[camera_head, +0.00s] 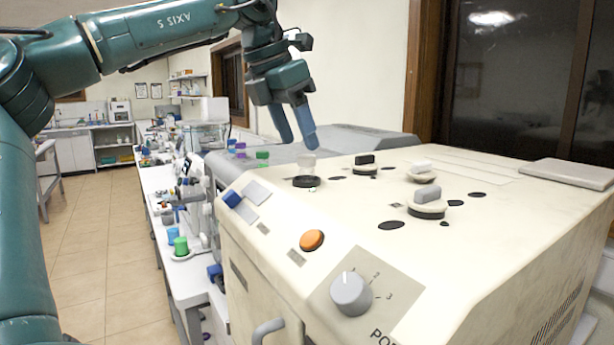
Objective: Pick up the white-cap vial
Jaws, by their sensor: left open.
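My left gripper (299,142) is open, pointing down above the left part of the cream machine's top. Just below its fingertips, a small pale, translucent vial-like piece (307,164) stands upright in a dark ring (306,182). I cannot tell whether it has a white cap, or whether the right fingertip touches it. It is not clearly between the fingers. My right gripper is not in view.
The cream machine (480,250) fills the right, with light-topped round fittings (423,167), a dark-topped one (366,161), an orange button (312,240) and a grey dial (351,293). A white bench (195,285) with a green-capped item (181,246) runs along the left.

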